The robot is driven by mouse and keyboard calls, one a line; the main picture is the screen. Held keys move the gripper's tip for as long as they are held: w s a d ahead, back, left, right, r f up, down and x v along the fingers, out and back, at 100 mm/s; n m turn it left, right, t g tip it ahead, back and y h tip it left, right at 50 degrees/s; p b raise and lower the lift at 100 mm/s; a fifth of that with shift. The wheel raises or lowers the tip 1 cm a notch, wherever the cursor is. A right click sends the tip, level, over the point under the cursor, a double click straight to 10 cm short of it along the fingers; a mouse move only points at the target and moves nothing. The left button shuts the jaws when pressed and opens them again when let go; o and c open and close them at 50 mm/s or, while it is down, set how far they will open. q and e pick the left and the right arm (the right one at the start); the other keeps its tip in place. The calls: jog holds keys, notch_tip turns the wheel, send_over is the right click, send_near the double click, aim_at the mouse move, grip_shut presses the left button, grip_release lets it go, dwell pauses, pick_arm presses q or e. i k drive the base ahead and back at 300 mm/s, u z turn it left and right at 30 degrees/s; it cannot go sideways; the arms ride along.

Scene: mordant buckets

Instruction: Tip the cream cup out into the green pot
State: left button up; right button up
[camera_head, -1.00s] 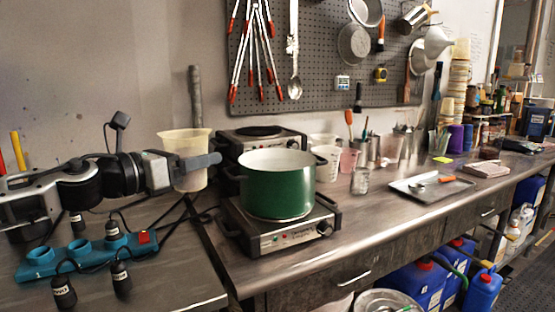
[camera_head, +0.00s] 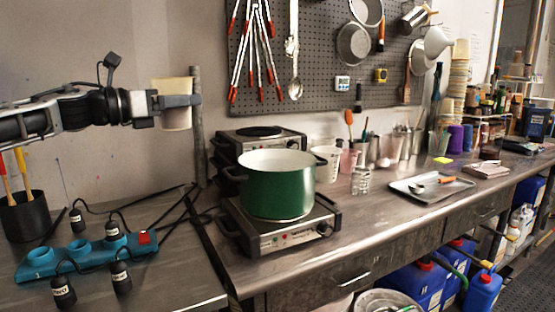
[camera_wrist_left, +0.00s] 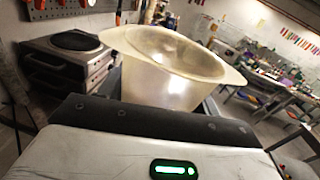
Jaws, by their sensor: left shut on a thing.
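The cream cup (camera_head: 177,120) is a translucent, off-white beaker held in the air, roughly upright, at the upper left of the pot in the head view. My left gripper (camera_head: 182,101) is shut on the cup across its middle. In the left wrist view the cup (camera_wrist_left: 165,88) stands between the fingers with its wide rim up; its contents cannot be made out. The green pot (camera_head: 277,190) is open, with a pale inside, and sits on a hot plate, lower and to the right of the cup. My right gripper is not in view.
The front hot plate (camera_head: 290,236) carries the pot; a second hot plate (camera_head: 262,135) stands behind it. A teal socket block (camera_head: 85,256) with black plugs and cables lies at the left. Pale cups (camera_head: 326,162) stand right of the pot. A metal tray (camera_head: 408,190) lies farther right.

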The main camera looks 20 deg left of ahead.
aim_at(275, 184)
jog(key=i, duration=1)
